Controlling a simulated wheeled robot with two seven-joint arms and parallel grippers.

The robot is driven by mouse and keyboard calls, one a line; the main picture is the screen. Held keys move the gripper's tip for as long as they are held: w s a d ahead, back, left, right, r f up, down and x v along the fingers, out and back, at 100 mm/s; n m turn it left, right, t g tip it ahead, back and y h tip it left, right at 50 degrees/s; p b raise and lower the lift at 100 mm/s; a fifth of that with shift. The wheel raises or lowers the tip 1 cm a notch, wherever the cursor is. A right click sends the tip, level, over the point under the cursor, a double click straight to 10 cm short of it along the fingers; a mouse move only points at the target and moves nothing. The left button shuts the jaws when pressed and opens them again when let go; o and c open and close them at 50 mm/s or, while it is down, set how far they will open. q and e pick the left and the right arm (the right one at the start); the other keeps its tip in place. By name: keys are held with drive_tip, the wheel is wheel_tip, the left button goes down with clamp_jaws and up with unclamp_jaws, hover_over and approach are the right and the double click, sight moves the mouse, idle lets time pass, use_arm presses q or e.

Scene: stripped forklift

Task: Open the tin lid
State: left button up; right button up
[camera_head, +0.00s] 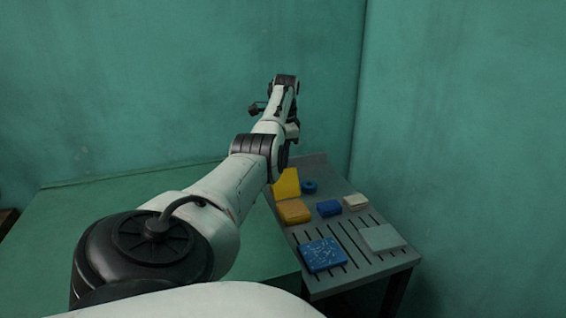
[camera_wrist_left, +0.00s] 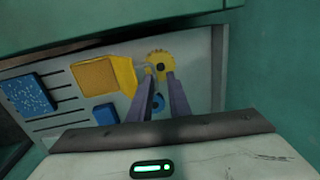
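A yellow tin (camera_head: 293,211) sits on the slotted grey table, with its yellow lid (camera_head: 287,184) standing up at its far side. In the left wrist view the orange-yellow tin (camera_wrist_left: 94,77) shows with the lid (camera_wrist_left: 124,73) raised along its right edge. My left gripper (camera_wrist_left: 160,74) is open, its two purple fingers apart with nothing visibly held between them. The left finger is close beside the lid; I cannot tell whether they touch. In the head view my left arm reaches over the table's far end, and its fingers are not clear there. My right gripper is not in view.
A blue ring (camera_head: 309,186), a small blue box (camera_head: 329,207), a beige block (camera_head: 355,201), a pale slab (camera_head: 381,237) and a speckled blue box (camera_head: 321,254) lie on the grey table (camera_head: 397,259). A yellow toothed disc (camera_wrist_left: 160,62) lies near the fingertips. Green walls enclose the corner.

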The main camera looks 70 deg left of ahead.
use_arm(q)
drive_tip(key=shift+s+a, duration=0.15)
drive_tip(key=shift+a, duration=0.2)
drive_tip(key=shift+r, duration=0.15)
wheel_tip(320, 180, up, 10)
drive_tip(key=d, duration=0.2)
idle(0.7)
